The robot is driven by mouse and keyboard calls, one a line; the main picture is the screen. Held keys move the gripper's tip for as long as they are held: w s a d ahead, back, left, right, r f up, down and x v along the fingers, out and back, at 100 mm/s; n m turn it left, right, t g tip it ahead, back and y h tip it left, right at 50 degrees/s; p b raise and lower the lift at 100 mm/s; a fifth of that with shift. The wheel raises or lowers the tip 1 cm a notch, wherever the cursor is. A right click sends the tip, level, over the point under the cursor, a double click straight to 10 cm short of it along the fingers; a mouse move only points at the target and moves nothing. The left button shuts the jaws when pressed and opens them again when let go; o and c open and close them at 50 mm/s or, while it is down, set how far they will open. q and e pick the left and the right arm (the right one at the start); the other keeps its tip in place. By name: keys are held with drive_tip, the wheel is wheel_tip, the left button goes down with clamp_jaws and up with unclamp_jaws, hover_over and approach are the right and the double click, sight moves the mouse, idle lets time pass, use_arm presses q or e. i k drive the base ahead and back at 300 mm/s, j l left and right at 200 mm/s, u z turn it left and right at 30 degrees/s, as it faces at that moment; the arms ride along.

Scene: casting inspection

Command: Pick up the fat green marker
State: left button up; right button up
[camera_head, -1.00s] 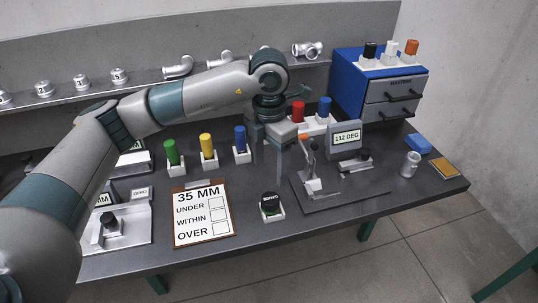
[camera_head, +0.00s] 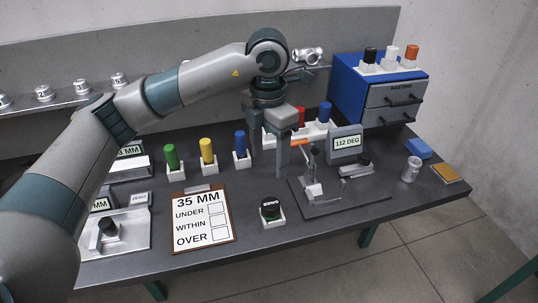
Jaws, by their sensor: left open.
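The fat green marker (camera_head: 171,156) stands upright in a white holder on the table, at the left of a row with a yellow marker (camera_head: 207,150) and a blue marker (camera_head: 240,144). My left gripper (camera_head: 270,170) points down, open and empty. In the picture it is to the right of the blue marker, well apart from the green one. My right gripper is not in view.
A clipboard (camera_head: 203,222) lies in front of the markers. A dark round piece in a white holder (camera_head: 272,223), a gauge stand (camera_head: 315,195) and a display (camera_head: 345,144) stand right of it. A blue drawer cabinet (camera_head: 345,85) stands at the back right.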

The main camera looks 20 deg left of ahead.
sight(171, 156)
drive_tip(key=u, duration=1.3)
drive_tip(key=k, duration=0.05)
